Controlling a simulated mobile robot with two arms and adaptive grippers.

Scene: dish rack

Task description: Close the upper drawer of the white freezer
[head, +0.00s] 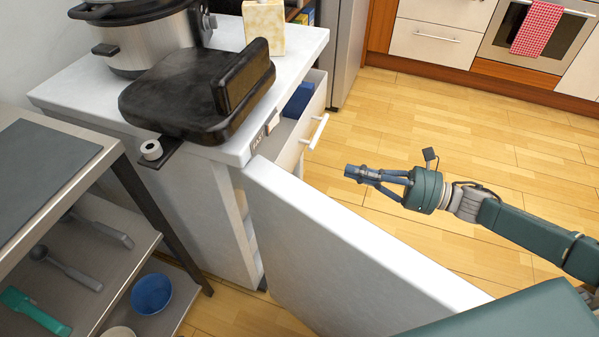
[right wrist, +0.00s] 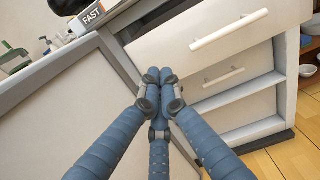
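The white freezer (head: 185,205) stands at the left with its door (head: 350,255) swung open towards me. Its upper drawer (head: 308,132) is pulled out, with a light bar handle (head: 318,131) on its front and blue things (head: 298,100) inside. The drawer front and its handle (right wrist: 230,29) also show in the right wrist view. My right gripper (head: 350,172) is to the right of the drawer, apart from its handle and beyond the open door. Its blue fingers (right wrist: 160,75) are together, with nothing visible between them. My left gripper is not in view.
A black appliance (head: 190,95), a pot (head: 145,45) and a patterned box (head: 264,25) stand on the freezer top. A metal shelf (head: 75,185) with utensils and bowls is at the left. Free wooden floor (head: 460,130) lies to the right.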

